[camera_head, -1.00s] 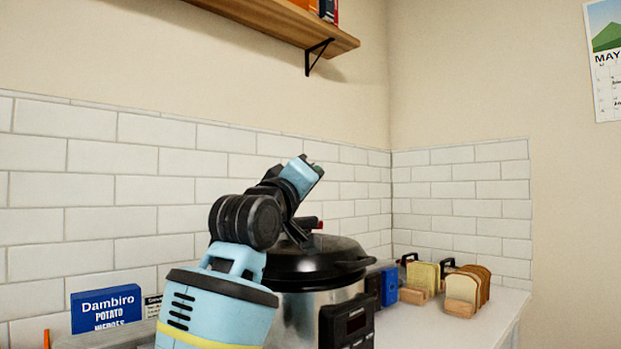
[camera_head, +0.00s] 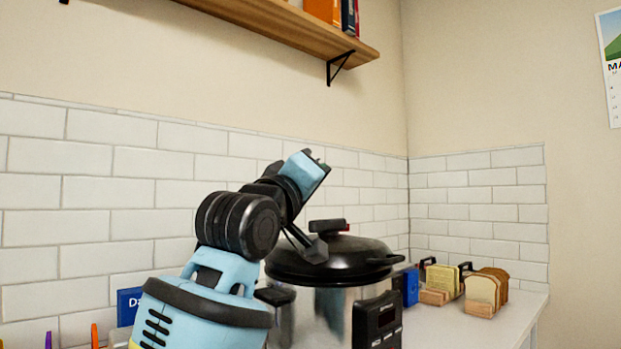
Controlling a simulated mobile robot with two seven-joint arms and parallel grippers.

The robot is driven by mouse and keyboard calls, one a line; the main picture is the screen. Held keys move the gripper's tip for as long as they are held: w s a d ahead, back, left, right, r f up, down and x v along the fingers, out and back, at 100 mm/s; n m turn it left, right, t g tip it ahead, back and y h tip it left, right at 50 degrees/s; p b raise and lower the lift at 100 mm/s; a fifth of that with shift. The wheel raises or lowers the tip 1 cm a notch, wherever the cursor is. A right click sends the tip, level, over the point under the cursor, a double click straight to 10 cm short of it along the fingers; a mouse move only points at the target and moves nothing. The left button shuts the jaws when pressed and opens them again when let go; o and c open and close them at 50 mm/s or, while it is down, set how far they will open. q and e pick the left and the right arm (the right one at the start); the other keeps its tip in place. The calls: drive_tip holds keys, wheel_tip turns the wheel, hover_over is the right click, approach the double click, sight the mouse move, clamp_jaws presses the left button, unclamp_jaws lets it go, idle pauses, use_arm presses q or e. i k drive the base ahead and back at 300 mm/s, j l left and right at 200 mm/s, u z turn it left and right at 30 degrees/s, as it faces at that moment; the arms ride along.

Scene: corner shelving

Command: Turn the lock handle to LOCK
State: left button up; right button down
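A pressure cooker (camera_head: 342,318) with a steel body and a black lid (camera_head: 355,258) stands on the counter. A black handle with a red end (camera_head: 327,226) sits on top of the lid; no LOCK mark is readable. My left arm comes in from the lower left, and its gripper (camera_head: 314,250) points down at the lid's left side, just below and left of the handle in the picture. I cannot tell whether it touches the lid. Its fingers are small and overlap, so their opening is unclear. My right gripper is out of view.
A control panel (camera_head: 377,320) is on the cooker's front. A blue box (camera_head: 128,306) is at left. A wooden shelf (camera_head: 300,30) hangs above. The counter's right front (camera_head: 450,325) is clear.

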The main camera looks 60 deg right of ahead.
sight(324, 228)
drive_tip(key=k, duration=1)
